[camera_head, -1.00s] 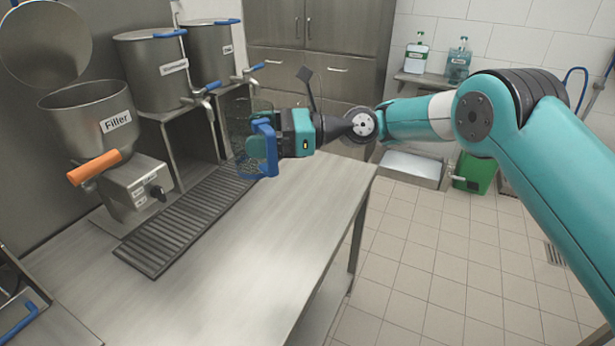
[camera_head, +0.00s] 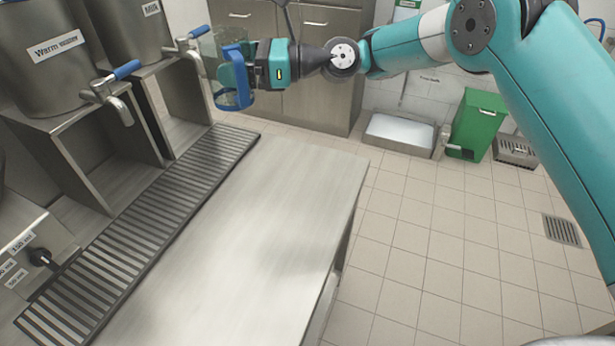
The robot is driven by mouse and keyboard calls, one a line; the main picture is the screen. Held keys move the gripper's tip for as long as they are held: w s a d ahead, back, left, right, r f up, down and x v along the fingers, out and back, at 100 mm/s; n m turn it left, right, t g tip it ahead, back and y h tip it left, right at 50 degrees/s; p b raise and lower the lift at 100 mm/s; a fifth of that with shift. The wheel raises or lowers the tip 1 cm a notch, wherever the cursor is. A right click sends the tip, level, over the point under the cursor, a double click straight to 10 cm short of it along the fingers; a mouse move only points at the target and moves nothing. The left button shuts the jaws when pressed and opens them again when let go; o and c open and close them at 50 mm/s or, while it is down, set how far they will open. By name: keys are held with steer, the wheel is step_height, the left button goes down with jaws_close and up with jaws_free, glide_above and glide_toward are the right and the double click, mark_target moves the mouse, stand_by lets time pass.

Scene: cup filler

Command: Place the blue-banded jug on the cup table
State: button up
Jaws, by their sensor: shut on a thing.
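A clear jug (camera_head: 213,62) with a blue handle and blue bands is held in the air above the far end of the drip grate. My gripper (camera_head: 243,73) is shut on the jug's handle side, to the right of its body. The jug is roughly upright, near the second dispenser's tap. The metal table (camera_head: 255,220) below is bare on its right part. I cannot tell whether this is the cup table; no cups show on it.
A drip grate (camera_head: 150,215) runs along the table's left side. Dispensers with blue-handled taps (camera_head: 118,88) stand at the left. A floor basin (camera_head: 400,133) and a green bin (camera_head: 478,122) are beyond the table.

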steer(key=w+d+f+m+t+h+b, duration=0.35)
steer(key=d+m+t+b, duration=0.2)
steer(key=t+b, duration=0.2)
steer(key=w+d+f+m+t+h+b, duration=0.2)
steer(key=d+f+m+t+b, duration=0.2)
steer(key=d+t+b, duration=0.3)
steer(key=shift+g+y, duration=0.25)
steer(key=shift+g, duration=0.1)
steer(key=f+b, duration=0.2)
steer(key=f, duration=0.7)
steer(key=f+b, duration=0.3)
steer(key=f, duration=0.7)
steer(key=shift+s+d+f+b, duration=0.1)
steer(key=shift+d+f+b, duration=0.1)
steer(key=shift+b, duration=0.15)
